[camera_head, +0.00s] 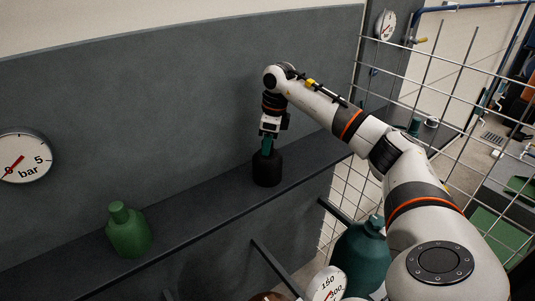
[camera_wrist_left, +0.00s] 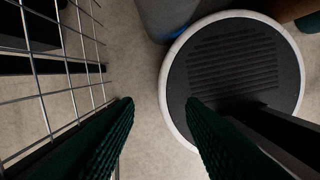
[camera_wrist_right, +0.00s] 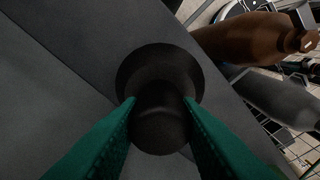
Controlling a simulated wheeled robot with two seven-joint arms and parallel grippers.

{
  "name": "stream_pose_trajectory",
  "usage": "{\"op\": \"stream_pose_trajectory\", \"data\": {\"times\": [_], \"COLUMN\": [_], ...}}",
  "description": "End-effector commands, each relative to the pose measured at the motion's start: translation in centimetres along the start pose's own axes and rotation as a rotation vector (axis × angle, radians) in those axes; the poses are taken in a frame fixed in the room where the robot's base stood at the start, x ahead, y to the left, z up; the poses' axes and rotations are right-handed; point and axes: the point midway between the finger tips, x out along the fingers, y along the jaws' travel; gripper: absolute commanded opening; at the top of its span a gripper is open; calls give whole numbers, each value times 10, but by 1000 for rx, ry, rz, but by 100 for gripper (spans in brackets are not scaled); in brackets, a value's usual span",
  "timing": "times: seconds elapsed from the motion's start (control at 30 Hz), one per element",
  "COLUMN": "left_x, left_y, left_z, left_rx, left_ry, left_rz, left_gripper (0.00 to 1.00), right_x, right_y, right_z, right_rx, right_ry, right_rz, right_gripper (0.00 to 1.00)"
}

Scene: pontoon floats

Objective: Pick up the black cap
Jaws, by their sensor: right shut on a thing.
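The black cap (camera_head: 267,169) stands upright on the dark shelf (camera_head: 215,196) in the head view. It has a wide body and a narrower top. My right gripper (camera_head: 267,148) comes down on it from above and is shut on its narrower top. In the right wrist view the cap (camera_wrist_right: 160,80) sits between the two green fingers (camera_wrist_right: 160,115), one on each side. The cap's base appears to be on or very close to the shelf. My left gripper (camera_wrist_left: 160,105) shows only in the left wrist view, its green fingers wide apart with nothing between them, above the floor.
A green bottle (camera_head: 129,231) stands on the shelf to the left. A wire mesh fence (camera_head: 345,200) rises on the right. A dark green cylinder (camera_head: 362,255) and a gauge (camera_head: 327,284) are below the shelf. The shelf between bottle and cap is clear.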

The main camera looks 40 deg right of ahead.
Motion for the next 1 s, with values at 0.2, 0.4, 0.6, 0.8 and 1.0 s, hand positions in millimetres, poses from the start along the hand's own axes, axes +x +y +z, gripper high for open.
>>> {"op": "stream_pose_trajectory", "data": {"times": [0.2, 0.4, 0.6, 0.8, 1.0], "left_x": [6, 17, 25, 27, 28], "left_y": [0, 0, 0, 0, 0], "left_z": [0, -1, -2, -2, -2], "left_rx": [-1, -1, -1, -1, -1], "left_ry": [-1, -1, -1, -1, -1], "left_rz": [0, 0, 0, 0, 0], "left_gripper": [36, 36, 36, 36, 36], "right_x": [-12, -42, -74, -94, -100], "right_y": [1, 1, 0, 0, 0], "right_z": [-3, -8, -12, -15, -15], "right_rx": [-1, -1, -1, -1, -1], "right_ry": [4, 6, 5, 3, 0], "right_rz": [3, 3, 3, 2, 0], "right_gripper": [0, 0, 0, 0, 0]}}
